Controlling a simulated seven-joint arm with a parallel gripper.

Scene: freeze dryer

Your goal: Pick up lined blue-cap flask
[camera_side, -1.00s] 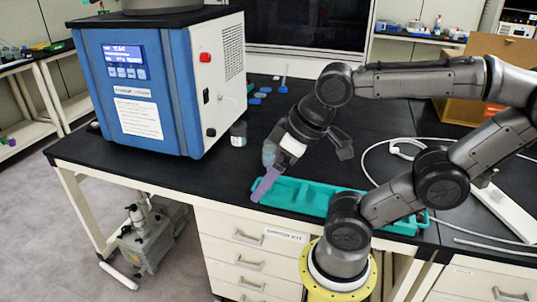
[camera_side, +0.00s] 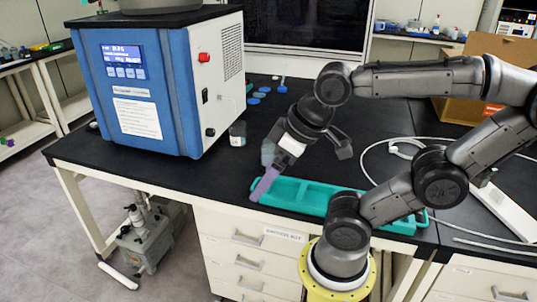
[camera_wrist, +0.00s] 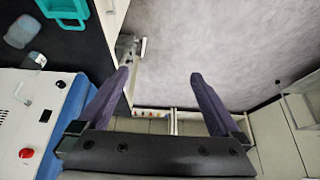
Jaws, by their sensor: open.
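My gripper (camera_side: 264,186) is open and empty. Its purple fingers point down and left over the left end of the teal tray in the side view. In the wrist view the fingers (camera_wrist: 159,77) are wide apart, with only floor and cabinet between them. A translucent grey-blue flask (camera_side: 267,152) shows just behind the gripper, partly hidden by it. A small labelled bottle (camera_side: 238,134) stands beside the dryer. In the wrist view a translucent flask (camera_wrist: 22,32) is at upper left, outside the fingers. I cannot make out a cap or lines on it.
The blue and white freeze dryer (camera_side: 165,85) stands left on the black bench. The teal tray (camera_side: 310,199) lies at the front edge; it also shows in the wrist view (camera_wrist: 72,24). Small blue discs (camera_side: 257,95) lie at the back. A white cable (camera_side: 368,160) curls at right.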

